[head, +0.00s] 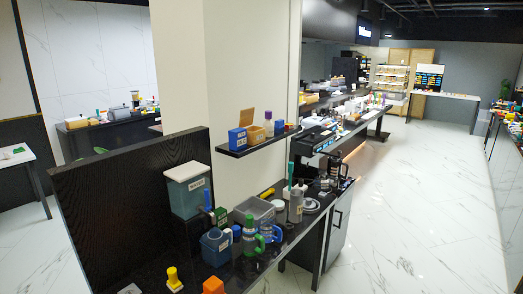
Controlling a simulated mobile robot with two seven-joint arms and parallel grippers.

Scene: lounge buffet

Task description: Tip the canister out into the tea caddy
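I see no gripper or arm of mine in the head view. A black counter (225,271) holds several containers, but I cannot tell for sure which is the canister or the tea caddy. A large grey-teal labelled container (190,192) with a lid stands at the back left. A blue labelled container (215,247) stands in front of it. A bottle with a green handle (250,236) is to its right, beside a blue-handled one (269,234). A clear grey box (254,209) sits behind them. The insides of the closed containers are hidden.
A yellow object (173,279) and an orange block (213,286) are at the counter's front. A grey bottle (296,205) stands to the right. A wall shelf (258,141) holds small boxes above. A dark panel (125,200) borders the left. The marble floor (400,220) at right is clear.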

